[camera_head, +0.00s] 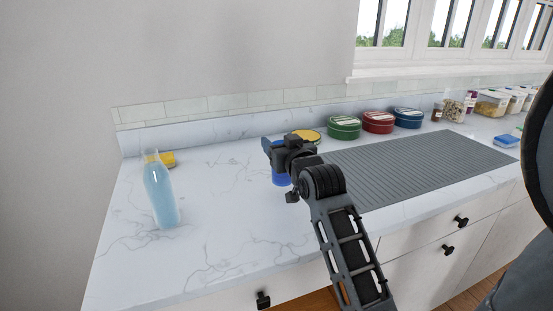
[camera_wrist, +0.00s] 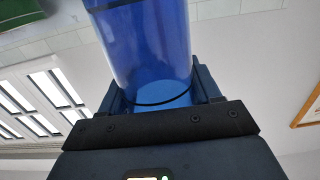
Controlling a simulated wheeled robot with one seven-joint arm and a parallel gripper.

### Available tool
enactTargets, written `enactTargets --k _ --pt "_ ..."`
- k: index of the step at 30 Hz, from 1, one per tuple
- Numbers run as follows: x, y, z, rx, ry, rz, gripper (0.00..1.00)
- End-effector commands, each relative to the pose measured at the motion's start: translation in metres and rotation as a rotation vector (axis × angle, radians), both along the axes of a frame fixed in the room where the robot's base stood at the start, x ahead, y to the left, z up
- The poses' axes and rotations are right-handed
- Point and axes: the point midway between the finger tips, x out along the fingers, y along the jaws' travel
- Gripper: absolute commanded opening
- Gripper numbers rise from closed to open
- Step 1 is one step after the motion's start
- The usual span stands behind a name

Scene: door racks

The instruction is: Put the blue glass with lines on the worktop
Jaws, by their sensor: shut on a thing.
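The blue glass (camera_wrist: 150,45) fills the upper middle of the wrist view, with a dark line around it near its base. My gripper (camera_wrist: 155,98) is shut on it, a finger on each side. In the head view my gripper (camera_head: 284,158) is above the left part of the marbled worktop (camera_head: 225,235). Only a small blue part of the glass (camera_head: 281,179) shows under my gripper; the rest is hidden by it. I cannot tell whether the glass touches the worktop.
A light-blue bottle (camera_head: 161,195) stands at left with a yellow item (camera_head: 167,159) behind it. Green (camera_head: 344,127), red (camera_head: 378,122) and blue (camera_head: 407,117) tins line the back. A grey ribbed mat (camera_head: 420,165) lies at right. Worktop between bottle and gripper is clear.

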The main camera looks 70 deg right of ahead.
Motion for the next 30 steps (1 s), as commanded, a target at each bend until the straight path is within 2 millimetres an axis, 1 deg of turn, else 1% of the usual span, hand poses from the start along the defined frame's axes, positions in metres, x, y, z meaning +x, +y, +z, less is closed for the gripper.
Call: enactTargets --k 2,5,12,14,23,27,28,30 --pt "0.006 0.004 -0.004 -0.001 0.0 0.001 0.01" --pt "0.009 0.006 -0.007 -0.002 -0.001 0.0 0.01" --pt "0.009 0.006 -0.038 0.001 0.001 0.0 0.01" --pt "0.009 0.006 -0.044 0.001 0.0 0.0 0.01" --pt "0.009 0.006 -0.046 -0.002 -0.002 0.0 0.01" --pt "0.009 0.006 -0.05 -0.002 -0.001 0.0 0.01" --pt "0.009 0.006 -0.049 -0.001 -0.001 0.0 0.65" --pt "0.009 0.006 -0.049 -0.001 -0.001 0.0 0.72"
